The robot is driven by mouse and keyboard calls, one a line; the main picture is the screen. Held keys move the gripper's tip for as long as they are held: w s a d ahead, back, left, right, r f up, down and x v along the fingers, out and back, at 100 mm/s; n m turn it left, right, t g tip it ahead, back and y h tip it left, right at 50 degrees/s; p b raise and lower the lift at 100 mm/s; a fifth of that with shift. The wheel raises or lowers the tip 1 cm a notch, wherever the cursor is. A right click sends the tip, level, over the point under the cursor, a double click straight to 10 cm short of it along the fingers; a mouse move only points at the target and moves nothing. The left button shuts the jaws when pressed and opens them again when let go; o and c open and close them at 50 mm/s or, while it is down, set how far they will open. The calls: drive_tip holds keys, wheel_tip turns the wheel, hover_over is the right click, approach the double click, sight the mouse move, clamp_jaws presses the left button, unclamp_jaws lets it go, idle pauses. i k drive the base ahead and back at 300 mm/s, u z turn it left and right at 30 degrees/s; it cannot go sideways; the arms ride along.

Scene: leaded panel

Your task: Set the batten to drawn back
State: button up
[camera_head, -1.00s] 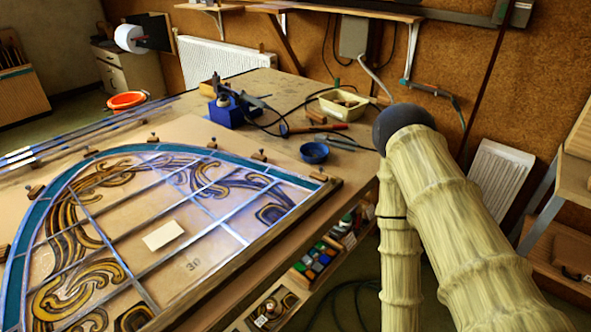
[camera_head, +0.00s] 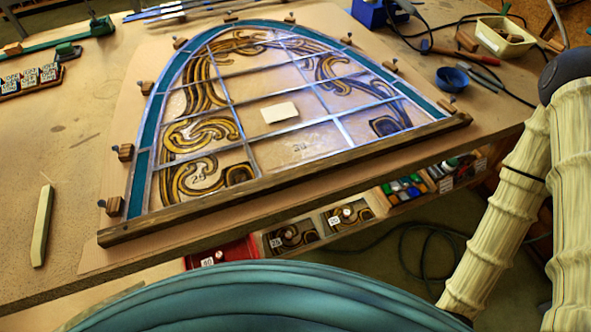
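The arched leaded panel (camera_head: 275,156) lies on the workbench, with teal border glass, yellow-brown scrolls and lead lines. A long dark wooden bar, which looks like the batten (camera_head: 290,184), runs along the panel's straight front edge. It lies close against that edge, and I see no clear gap between them. Small wooden blocks with dark knobs (camera_head: 126,152) stand around the curved edge. My arm shows at the right, but my gripper is out of view.
A pale stick (camera_head: 42,225) lies on bare bench at the left. Numbered drawers (camera_head: 220,254) sit under the front edge. A blue bowl (camera_head: 451,79), cables and a cream tray (camera_head: 505,38) are at the back right. A white card (camera_head: 280,112) lies on the panel.

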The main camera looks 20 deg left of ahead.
sight(119, 234)
drive_tip(key=z, duration=0.75)
drive_tip(key=k, duration=1.15)
drive_tip(key=u, duration=1.1)
